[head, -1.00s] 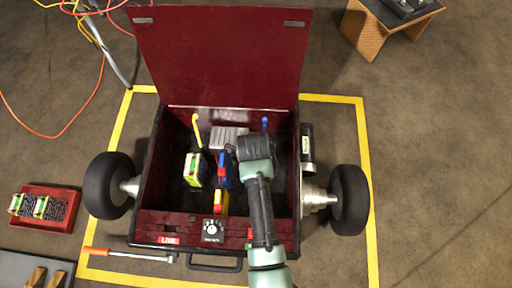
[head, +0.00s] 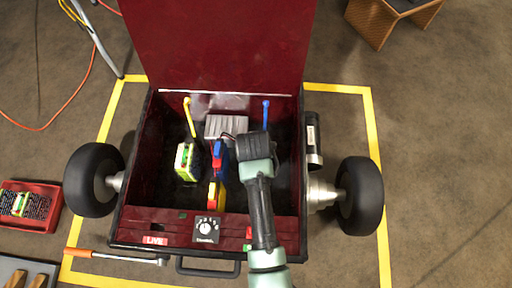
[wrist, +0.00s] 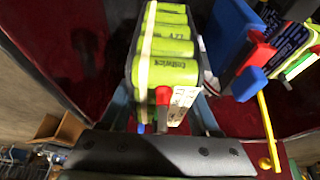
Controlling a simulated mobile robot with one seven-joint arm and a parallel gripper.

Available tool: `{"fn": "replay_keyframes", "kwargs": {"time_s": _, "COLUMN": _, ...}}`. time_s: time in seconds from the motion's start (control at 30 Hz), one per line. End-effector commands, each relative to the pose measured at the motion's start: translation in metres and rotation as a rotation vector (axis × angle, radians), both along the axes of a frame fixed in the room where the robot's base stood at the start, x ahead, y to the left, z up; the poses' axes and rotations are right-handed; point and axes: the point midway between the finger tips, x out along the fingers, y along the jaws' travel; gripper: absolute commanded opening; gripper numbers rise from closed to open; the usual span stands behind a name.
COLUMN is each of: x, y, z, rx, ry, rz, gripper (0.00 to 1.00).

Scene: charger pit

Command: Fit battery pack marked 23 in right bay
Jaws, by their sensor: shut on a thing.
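My gripper (wrist: 164,108) is shut on a green battery pack (wrist: 168,62) with a pale strap, seen in the wrist view. Its printing reads "Eastwick", and a partly legible mark looks like 23. In the head view my gripper (head: 256,150) is over the right side of the dark red cart box (head: 148,140), hiding the held pack and most of the right bay. A blue lever (head: 266,112) stands at the back of that bay. I cannot tell how deep the pack sits.
A blue divider with a red piece (head: 217,152) stands left of my gripper. Another green pack (head: 186,160) sits in the left bay, near a yellow lever (head: 189,116). The raised lid (head: 220,45) closes off the back. A red tray (head: 45,222) lies left on the floor.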

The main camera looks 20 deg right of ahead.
Motion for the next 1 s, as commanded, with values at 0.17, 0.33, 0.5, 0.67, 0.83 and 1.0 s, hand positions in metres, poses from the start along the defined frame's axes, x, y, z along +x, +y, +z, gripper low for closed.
{"fn": "replay_keyframes", "kwargs": {"time_s": 0.17, "x": 0.003, "y": -0.001, "z": -0.017, "rx": -0.002, "ry": -0.009, "rz": 0.0, "gripper": 0.0}}
{"fn": "replay_keyframes", "kwargs": {"time_s": 0.33, "x": 0.002, "y": -0.001, "z": -0.031, "rx": -0.002, "ry": -0.009, "rz": -0.001, "gripper": 0.0}}
{"fn": "replay_keyframes", "kwargs": {"time_s": 0.5, "x": 0.002, "y": -0.001, "z": -0.044, "rx": -0.002, "ry": -0.007, "rz": 0.0, "gripper": 0.0}}
{"fn": "replay_keyframes", "kwargs": {"time_s": 0.67, "x": 0.003, "y": -0.001, "z": -0.055, "rx": -0.002, "ry": -0.009, "rz": 0.0, "gripper": 0.0}}
{"fn": "replay_keyframes", "kwargs": {"time_s": 0.83, "x": 0.003, "y": -0.001, "z": -0.06, "rx": -0.002, "ry": -0.009, "rz": 0.0, "gripper": 0.0}}
{"fn": "replay_keyframes", "kwargs": {"time_s": 1.0, "x": 0.003, "y": -0.001, "z": -0.06, "rx": -0.002, "ry": -0.009, "rz": 0.0, "gripper": 0.0}}
